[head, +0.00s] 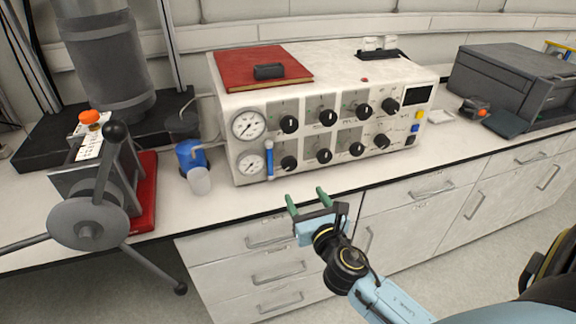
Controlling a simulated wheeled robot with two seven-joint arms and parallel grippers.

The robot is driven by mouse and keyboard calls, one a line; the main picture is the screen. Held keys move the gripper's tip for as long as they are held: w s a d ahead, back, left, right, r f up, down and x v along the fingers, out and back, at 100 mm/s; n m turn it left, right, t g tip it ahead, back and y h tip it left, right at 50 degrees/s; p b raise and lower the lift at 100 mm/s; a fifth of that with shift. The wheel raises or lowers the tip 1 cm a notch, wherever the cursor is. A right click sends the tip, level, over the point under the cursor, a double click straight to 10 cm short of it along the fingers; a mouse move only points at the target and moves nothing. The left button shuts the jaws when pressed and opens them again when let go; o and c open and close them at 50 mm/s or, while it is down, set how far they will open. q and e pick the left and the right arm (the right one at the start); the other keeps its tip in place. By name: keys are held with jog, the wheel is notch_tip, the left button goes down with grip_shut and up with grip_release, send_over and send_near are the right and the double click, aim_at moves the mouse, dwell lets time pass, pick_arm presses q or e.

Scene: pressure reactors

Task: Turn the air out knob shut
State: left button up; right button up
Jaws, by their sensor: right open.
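The white control box (330,85) stands on the bench, with two round gauges at its left and two rows of black knobs on its front. An upper-row knob (289,124) and a lower-row knob (289,162) sit nearest the gauges. The labels are too small to read, so I cannot tell which knob is air out. My right gripper (307,197) is open and empty, with green fingertips pointing toward the box. It is in front of the bench edge, below the lower knobs and apart from them. My left gripper is not in view.
A red book (262,68) with a black object lies on the box. A blue and white bottle (194,166) stands left of it. A handwheel device (95,215) is at the left, and a dark grey case (512,80) at the right. Drawers (265,240) are below.

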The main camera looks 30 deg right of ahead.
aim_at(290, 165)
jog(key=shift+n, duration=0.4)
jog(key=x, duration=0.4)
jog(key=r+x, duration=0.1)
jog(key=x, duration=0.3)
jog(key=r+x, duration=0.1)
jog(key=x, duration=0.3)
jog(key=shift+w+b, duration=0.2)
jog(key=shift+b, duration=0.1)
jog(key=shift+w+d, duration=0.15)
jog(key=shift+w, duration=0.3)
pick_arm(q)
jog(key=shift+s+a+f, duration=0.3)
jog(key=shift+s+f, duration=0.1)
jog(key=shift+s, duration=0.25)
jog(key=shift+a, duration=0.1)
pick_arm(e)
jog(key=c, duration=1)
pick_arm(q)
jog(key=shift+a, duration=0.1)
pick_arm(e)
jog(key=shift+o, duration=0.2)
